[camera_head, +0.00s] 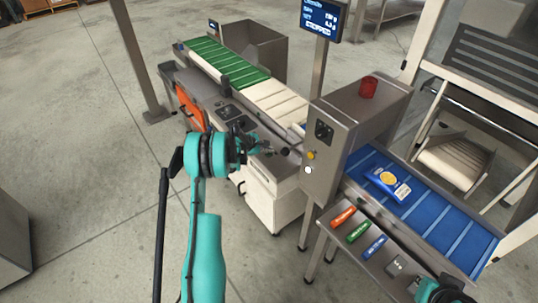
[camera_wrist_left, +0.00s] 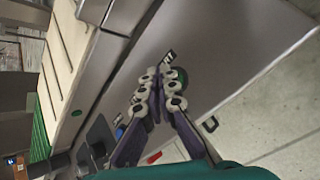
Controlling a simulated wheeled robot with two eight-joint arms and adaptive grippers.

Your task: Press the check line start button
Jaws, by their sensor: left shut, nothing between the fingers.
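My left gripper (camera_head: 284,151) reaches in front of the check line's steel cabinet in the head view. Its fingers are shut and empty; they also show in the left wrist view (camera_wrist_left: 159,82). A round green button (camera_wrist_left: 181,74) shows just behind the fingertips on a grey metal face, partly hidden by them. I cannot tell whether the fingers touch it. In the head view the cabinet (camera_head: 349,120) carries a yellow button (camera_head: 311,155) and a white one (camera_head: 308,170). The green button cannot be made out there.
A green and cream conveyor (camera_head: 222,58) runs behind my left arm. A blue belt (camera_head: 449,217) carries a blue and yellow packet (camera_head: 388,183). A red lamp (camera_head: 368,87) tops the cabinet. A screen (camera_head: 321,18) stands above. Open floor lies left.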

